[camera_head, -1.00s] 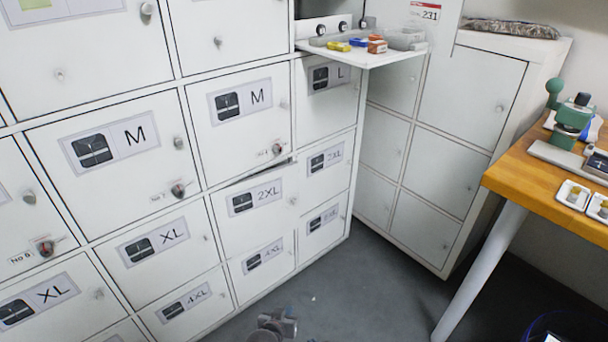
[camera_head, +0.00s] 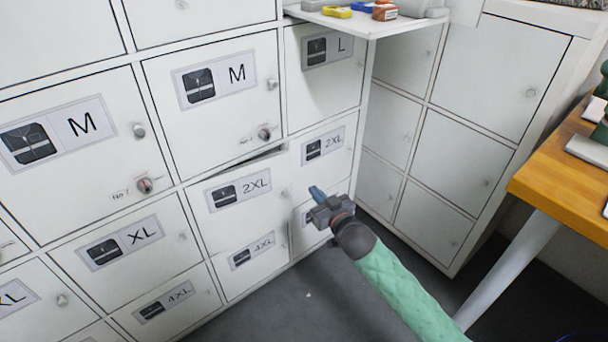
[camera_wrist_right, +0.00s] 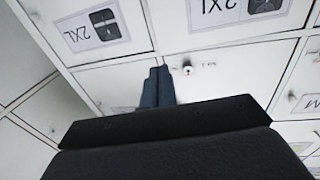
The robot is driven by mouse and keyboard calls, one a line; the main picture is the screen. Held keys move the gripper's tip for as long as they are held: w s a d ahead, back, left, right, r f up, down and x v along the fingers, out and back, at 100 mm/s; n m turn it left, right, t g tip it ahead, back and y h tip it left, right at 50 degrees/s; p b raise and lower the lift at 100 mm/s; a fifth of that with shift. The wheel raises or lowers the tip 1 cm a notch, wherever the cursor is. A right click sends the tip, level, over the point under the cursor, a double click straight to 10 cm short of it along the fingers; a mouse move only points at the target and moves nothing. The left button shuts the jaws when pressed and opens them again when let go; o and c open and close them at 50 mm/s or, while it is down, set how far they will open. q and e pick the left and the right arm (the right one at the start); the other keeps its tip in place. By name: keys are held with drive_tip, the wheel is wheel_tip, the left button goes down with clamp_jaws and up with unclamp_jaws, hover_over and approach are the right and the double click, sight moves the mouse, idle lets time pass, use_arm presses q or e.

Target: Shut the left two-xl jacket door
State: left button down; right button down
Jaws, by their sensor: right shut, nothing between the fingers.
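The left two-xl jacket door (camera_head: 228,218) is white with a 2XL jacket label. It stands slightly ajar, with a thin dark gap along its top that widens toward the right. A small knob (camera_head: 284,192) is near its right edge. My right gripper (camera_head: 316,192) is shut and empty, just right of that knob, in front of the right 2XL door. I cannot tell whether it touches anything. In the right wrist view the gripper fingers (camera_wrist_right: 158,87) are together, and the left 2XL label (camera_wrist_right: 226,8) shows upside down. My left gripper is not in view.
The right 2XL door (camera_head: 335,125), the M door (camera_head: 215,115) and the L door (camera_head: 318,85) look shut. A white shelf (camera_head: 350,22) with small coloured items juts out above. A wooden table (camera_head: 560,185) stands at right. The floor (camera_head: 270,315) in front is mostly clear.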

sight(288, 161)
drive_tip(key=x, duration=1.3)
drive_tip(key=shift+w+a, duration=0.1)
drive_tip(key=shift+w, duration=0.1)
